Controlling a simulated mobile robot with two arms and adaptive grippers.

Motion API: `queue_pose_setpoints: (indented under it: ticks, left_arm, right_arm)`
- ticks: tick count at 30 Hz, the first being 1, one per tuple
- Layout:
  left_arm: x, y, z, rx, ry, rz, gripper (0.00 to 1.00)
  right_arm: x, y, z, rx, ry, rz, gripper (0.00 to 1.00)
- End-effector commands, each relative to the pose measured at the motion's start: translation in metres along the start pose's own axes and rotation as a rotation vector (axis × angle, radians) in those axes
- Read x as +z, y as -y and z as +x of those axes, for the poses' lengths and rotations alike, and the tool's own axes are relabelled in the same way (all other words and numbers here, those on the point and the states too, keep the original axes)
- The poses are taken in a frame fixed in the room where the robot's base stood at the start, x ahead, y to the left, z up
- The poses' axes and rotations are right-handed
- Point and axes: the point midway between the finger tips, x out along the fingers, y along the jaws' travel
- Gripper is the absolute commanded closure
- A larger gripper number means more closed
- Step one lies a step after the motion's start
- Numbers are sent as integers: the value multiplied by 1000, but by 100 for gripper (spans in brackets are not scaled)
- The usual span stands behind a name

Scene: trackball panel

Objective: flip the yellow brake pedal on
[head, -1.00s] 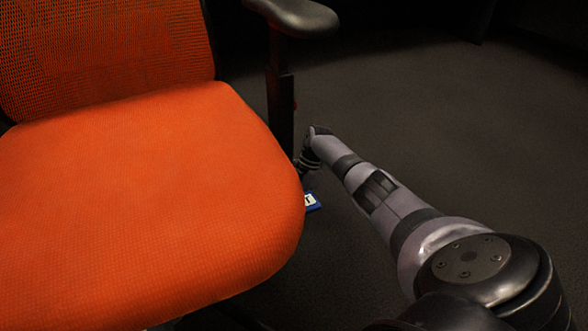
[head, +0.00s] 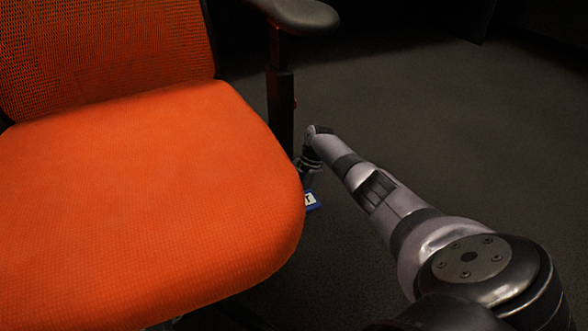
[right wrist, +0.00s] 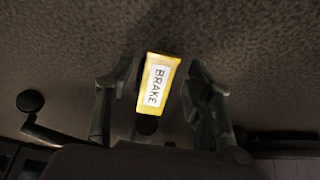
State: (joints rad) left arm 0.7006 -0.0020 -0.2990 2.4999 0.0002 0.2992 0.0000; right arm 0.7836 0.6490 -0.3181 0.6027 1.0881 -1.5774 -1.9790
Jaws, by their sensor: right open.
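The yellow brake pedal (right wrist: 158,83), with a white label reading BRAKE, shows in the right wrist view near the middle. My right gripper (right wrist: 166,98) is open, with one finger on each side of the pedal in that view. I cannot tell whether either finger touches it. In the head view my right arm reaches down beside the chair, and its gripper is hidden behind the seat edge. The yellow pedal is hidden in the head view. My left gripper is not in view.
An orange office chair (head: 150,190) fills the left of the head view, with a black armrest (head: 297,14). A blue and white labelled piece (head: 311,201) shows just past the seat edge. A dark lever with a round knob (right wrist: 31,101) is left in the wrist view. Dark carpet (head: 450,120) is clear at right.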

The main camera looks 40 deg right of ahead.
Motion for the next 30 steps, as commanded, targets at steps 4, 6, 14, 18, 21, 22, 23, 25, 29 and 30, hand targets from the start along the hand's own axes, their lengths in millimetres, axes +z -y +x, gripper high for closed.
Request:
queue_pose_setpoints:
  ticks: [4,6,14,18,21,22,23,25,29,30]
  left_arm:
    - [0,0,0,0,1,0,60]
    - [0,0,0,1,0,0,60]
    - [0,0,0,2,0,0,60]
    - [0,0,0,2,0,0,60]
    - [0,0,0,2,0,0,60]
    - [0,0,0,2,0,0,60]
    - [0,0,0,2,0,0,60]
    - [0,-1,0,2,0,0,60]
    - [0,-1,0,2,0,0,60]
    - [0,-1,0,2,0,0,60]
  right_arm:
    - [1,-1,-15,4,2,0,52]
    - [1,-1,-28,5,2,-1,52]
    - [1,-1,-84,5,2,0,52]
    - [1,-1,-106,3,2,1,52]
    - [1,0,-115,2,2,1,52]
    - [1,0,-116,1,1,1,52]
    - [1,0,-118,1,1,1,52]
    - [1,0,-120,1,1,1,52]
    - [1,0,-120,0,0,1,52]
    - [1,0,-120,0,0,1,52]
